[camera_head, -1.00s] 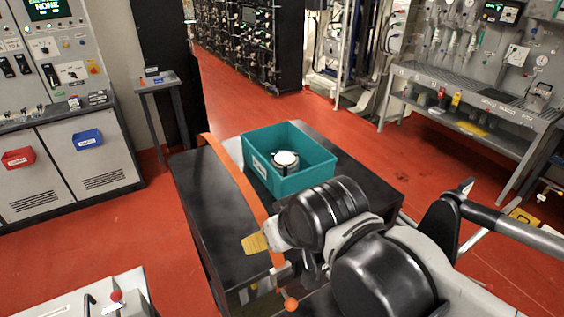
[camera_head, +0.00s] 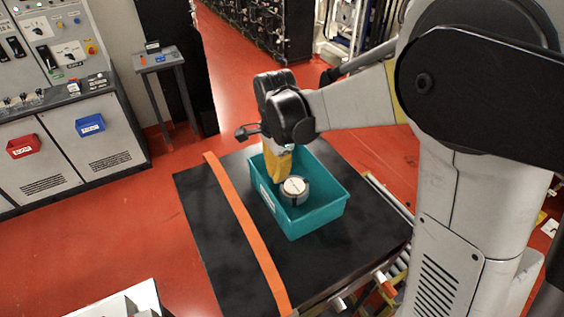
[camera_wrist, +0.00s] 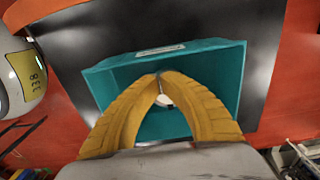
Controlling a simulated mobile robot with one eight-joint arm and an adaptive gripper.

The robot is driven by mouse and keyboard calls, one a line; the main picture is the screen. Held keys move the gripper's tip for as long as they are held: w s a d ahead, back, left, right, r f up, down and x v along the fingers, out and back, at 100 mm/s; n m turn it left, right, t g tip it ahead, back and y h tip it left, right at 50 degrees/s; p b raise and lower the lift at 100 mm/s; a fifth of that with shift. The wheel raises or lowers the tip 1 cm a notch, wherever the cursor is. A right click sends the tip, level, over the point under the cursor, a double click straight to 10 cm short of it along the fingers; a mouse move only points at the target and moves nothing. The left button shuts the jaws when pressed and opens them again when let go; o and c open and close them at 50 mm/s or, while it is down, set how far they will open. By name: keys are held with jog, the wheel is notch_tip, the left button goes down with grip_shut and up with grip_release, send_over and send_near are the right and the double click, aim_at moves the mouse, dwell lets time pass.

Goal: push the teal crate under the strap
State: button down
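The teal crate (camera_head: 322,217) sits on the black tabletop, to the right of the orange strap (camera_head: 243,228) and apart from it. A round pale-topped object (camera_head: 295,187) is inside the crate. My gripper (camera_head: 277,178) points down at the crate's back-left part, its yellow fingers overlapping the opening. In the wrist view, my gripper's fingertips (camera_wrist: 159,76) meet in front of the crate's labelled wall (camera_wrist: 205,53), with the round object partly showing between the fingers. Whether the fingertips touch the crate is unclear.
The black tabletop (camera_head: 215,225) has bare room around the crate and left of the strap. A roller rail (camera_head: 388,200) runs along its right side. A small grey stand (camera_head: 160,62) and a control cabinet (camera_head: 70,145) stand at the back left.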

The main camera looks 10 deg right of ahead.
aim_at(277, 198)
notch_tip(277, 198, down, 10)
dwell(0.5)
jog(key=shift+s, duration=0.1)
jog(key=s+a+b, duration=0.1)
jog(key=s+a, duration=0.1)
jog(key=a, duration=0.4)
jog(key=s+a+b, duration=0.2)
jog(key=a, duration=0.4)
jog(key=s+a+b, duration=0.2)
jog(key=a, duration=0.4)
jog(key=shift+a, duration=0.2)
